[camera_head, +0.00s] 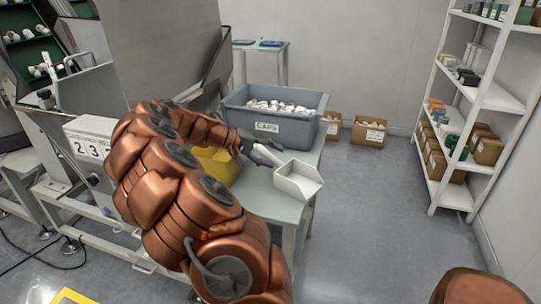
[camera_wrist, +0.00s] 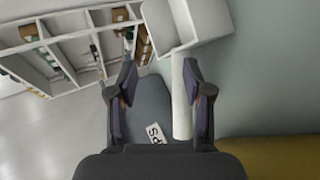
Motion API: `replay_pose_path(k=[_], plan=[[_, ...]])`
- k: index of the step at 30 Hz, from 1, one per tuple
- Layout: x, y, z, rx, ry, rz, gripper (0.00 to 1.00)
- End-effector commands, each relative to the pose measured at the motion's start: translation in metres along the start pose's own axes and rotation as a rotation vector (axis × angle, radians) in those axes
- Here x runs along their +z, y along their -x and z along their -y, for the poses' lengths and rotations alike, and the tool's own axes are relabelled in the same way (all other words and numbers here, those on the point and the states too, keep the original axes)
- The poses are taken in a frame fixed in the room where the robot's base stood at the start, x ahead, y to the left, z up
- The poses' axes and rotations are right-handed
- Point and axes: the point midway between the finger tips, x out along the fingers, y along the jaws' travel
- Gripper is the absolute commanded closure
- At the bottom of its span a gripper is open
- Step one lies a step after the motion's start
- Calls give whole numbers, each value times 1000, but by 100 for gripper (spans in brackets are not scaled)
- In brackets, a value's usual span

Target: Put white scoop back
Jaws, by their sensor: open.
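The white scoop (camera_head: 298,182) is at the right edge of the green table (camera_head: 258,193), its open tray towards the right and its handle towards my gripper (camera_head: 250,150). In the wrist view the scoop's handle (camera_wrist: 182,98) lies between the fingers of my gripper (camera_wrist: 160,80), close to the right finger, with the tray (camera_wrist: 190,22) beyond the fingertips. My gripper is open. I cannot tell whether the handle touches the right finger, or whether the scoop rests fully on the table.
A grey bin (camera_head: 233,107) labelled CAPS, holding white caps, stands behind the gripper. A yellow container (camera_head: 222,168) is partly hidden by my arm. Cardboard boxes (camera_head: 369,131) stand on the floor behind. A white shelf unit (camera_head: 490,96) is at the right, with clear floor before it.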

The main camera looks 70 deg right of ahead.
Motion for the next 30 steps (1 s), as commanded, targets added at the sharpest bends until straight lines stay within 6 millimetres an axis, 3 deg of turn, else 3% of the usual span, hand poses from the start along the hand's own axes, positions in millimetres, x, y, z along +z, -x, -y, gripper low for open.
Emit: replay_pose_path(k=[5, 21, 30], plan=[[-2, 13, -1, -1, 0, -5, 50], [-1, 106, -1, -1, 0, -4, 50], [0, 121, -1, 0, -1, -2, 50]])
